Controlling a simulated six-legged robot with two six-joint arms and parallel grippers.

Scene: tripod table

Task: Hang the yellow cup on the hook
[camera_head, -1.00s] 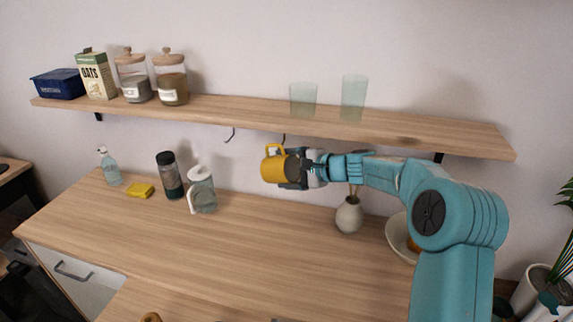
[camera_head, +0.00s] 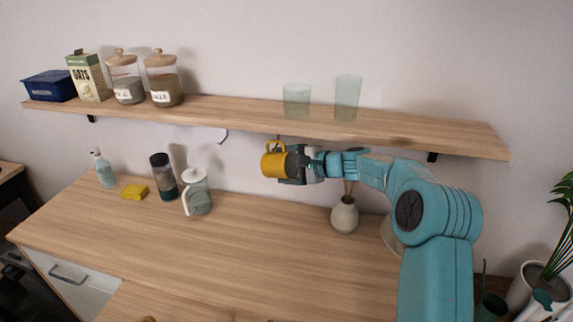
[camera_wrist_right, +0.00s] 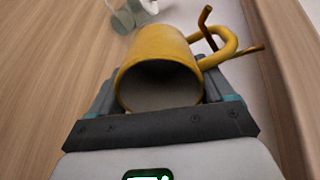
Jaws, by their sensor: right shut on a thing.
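The yellow cup (camera_head: 272,164) is held in the air just under the shelf, its handle pointing up. My right gripper (camera_head: 291,165) is shut on its body. In the right wrist view the cup (camera_wrist_right: 160,62) sits between the fingers of my gripper (camera_wrist_right: 160,108), its mouth facing the camera. Its handle (camera_wrist_right: 228,40) overlaps a brown hook (camera_wrist_right: 206,18). Hook parts show on both sides of the handle, which appears to be around it; whether they touch I cannot tell. In the head view this hook is mostly hidden by the cup. My left gripper is out of view.
Another hook (camera_head: 222,136) hangs under the shelf (camera_head: 400,133) to the left. Two glasses (camera_head: 347,97) stand on the shelf above the cup. A vase (camera_head: 344,216) stands on the table below my right arm. The table's middle (camera_head: 240,260) is clear.

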